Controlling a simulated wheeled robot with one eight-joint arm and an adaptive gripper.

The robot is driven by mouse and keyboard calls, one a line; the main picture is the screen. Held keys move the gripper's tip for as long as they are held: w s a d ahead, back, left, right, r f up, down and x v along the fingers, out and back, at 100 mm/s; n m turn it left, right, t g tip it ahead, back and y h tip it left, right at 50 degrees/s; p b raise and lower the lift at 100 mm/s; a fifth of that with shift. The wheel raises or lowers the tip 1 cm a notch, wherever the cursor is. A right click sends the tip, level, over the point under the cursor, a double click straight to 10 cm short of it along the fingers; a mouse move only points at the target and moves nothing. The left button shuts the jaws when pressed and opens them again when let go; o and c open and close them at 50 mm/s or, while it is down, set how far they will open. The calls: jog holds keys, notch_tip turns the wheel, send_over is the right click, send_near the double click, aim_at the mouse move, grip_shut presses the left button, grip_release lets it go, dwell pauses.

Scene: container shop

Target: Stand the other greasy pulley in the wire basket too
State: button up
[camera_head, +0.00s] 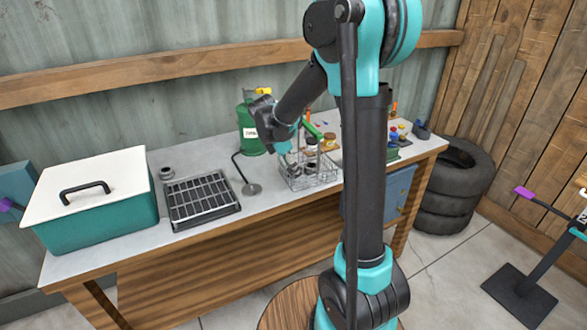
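The wire basket (316,181) stands on the workbench, right of the middle. My gripper (288,160) points down over the basket's left part. Its fingertips are small and partly merge with grey shapes at the basket, so I cannot tell whether it holds anything. Some dark grey and brownish items (311,146) show in or just behind the basket; I cannot tell for sure whether one is a pulley. A small dark grey round part (166,173), perhaps a pulley, sits on the bench behind the black slotted tray (202,199).
A teal bin with a white lid (92,186) fills the bench's left end. A green canister (249,128) stands behind. Small coloured items (396,132) crowd the right end. Stacked tyres (452,185) stand beside the bench.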

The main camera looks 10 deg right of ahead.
jog(key=o, duration=0.4)
jog(key=v, duration=1.2)
jog(key=shift+r, duration=0.1)
jog(key=shift+s, duration=0.1)
